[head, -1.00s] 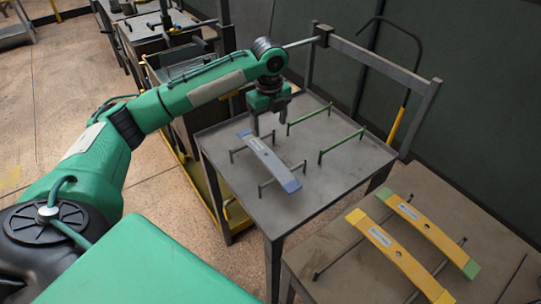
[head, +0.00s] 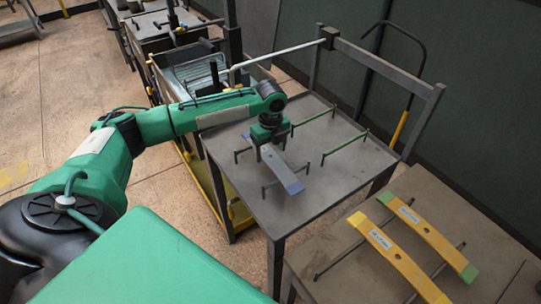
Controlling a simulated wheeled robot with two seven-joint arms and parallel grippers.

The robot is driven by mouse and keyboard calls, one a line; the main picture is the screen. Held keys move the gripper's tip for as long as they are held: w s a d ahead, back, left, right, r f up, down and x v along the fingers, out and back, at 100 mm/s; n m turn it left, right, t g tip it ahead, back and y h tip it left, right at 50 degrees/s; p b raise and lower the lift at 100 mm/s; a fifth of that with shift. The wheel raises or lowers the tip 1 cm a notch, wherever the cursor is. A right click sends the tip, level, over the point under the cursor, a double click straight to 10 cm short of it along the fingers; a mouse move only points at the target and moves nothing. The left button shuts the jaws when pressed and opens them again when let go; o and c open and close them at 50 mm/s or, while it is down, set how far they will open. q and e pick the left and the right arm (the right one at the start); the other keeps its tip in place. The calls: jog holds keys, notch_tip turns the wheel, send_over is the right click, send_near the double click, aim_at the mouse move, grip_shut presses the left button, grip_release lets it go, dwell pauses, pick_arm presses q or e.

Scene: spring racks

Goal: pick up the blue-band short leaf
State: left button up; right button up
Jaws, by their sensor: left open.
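The blue-band short leaf is a grey bar with blue ends (head: 290,181). It lies across two low dark rails on the grey table in the middle of the head view. My left gripper (head: 268,150) is open and points down over the leaf's far half, hiding part of it. The fingertips are close to the leaf, but I cannot tell whether they touch it or straddle it. The leaf's near blue end shows clear of the gripper. My right gripper is not in view.
Two green rails (head: 345,148) stand empty on the same table, right of the leaf. A second table at lower right holds a yellow leaf with green ends (head: 430,238) and another yellow leaf (head: 400,262). A grey frame (head: 380,58) rises behind the middle table.

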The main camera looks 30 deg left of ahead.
pick_arm(q)
jog(key=shift+f, duration=1.1)
jog(key=c, duration=1)
jog(key=shift+w+r, duration=0.1)
jog(key=c, duration=0.5)
jog(key=shift+r, duration=0.15)
